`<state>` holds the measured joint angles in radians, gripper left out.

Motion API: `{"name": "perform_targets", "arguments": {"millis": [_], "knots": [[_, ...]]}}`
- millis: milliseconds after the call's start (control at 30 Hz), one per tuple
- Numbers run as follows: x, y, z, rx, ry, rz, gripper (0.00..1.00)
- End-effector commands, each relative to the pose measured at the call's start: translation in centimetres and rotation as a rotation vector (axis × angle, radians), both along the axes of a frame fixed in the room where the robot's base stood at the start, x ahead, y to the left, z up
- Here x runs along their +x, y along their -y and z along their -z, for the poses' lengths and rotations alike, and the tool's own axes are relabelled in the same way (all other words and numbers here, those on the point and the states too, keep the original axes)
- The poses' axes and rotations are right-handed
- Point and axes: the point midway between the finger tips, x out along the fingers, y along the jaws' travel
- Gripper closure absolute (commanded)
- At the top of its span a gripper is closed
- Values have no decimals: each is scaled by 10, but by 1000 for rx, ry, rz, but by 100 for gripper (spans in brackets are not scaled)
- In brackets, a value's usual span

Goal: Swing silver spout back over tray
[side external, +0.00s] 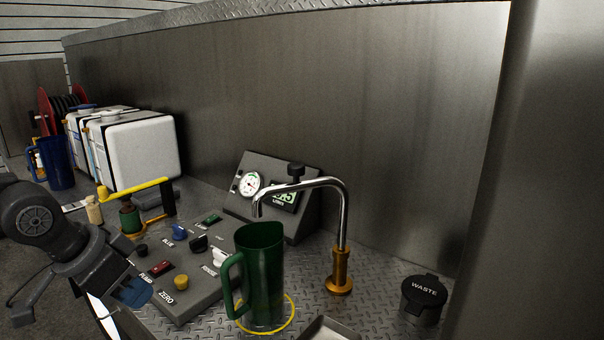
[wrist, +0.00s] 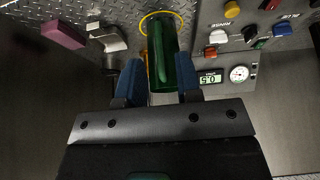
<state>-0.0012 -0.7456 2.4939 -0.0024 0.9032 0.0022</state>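The silver spout (side external: 343,215) rises from an orange base (side external: 340,272) in the side view. It curves left, and its tip hangs over the tall green jug (side external: 262,265). The jug stands upright on a yellow ring mark; it also shows in the wrist view (wrist: 162,55). A metal tray (side external: 330,328) is cut off at the bottom edge of the side view. My gripper (side external: 135,292) is at lower left, apart from the jug and spout. In the wrist view its blue fingers (wrist: 158,85) are open, with the jug beyond the gap. I cannot clearly identify the spout in the wrist view.
A control panel (side external: 185,295) with knobs and a gauge box (side external: 238,208) stand left of and behind the jug. A waste bin (side external: 424,298) is at right. A steel wall closes the back.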

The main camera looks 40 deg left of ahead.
Motion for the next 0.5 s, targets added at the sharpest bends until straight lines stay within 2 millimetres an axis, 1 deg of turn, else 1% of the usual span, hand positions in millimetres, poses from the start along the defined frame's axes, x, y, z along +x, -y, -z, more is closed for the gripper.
{"name": "perform_targets", "arguments": {"millis": [33, 67, 167, 267, 300, 333, 500], "knots": [[3, 0, -4, -3, -2, -1, 73], [6, 0, -7, -6, -5, -1, 76], [20, 0, -23, -26, -22, -1, 85], [43, 0, -48, -55, -45, 5, 95], [54, 0, -58, -71, -56, 9, 99], [62, -1, -67, -83, -63, 13, 100], [110, -5, -108, -153, -98, 47, 100]]}}
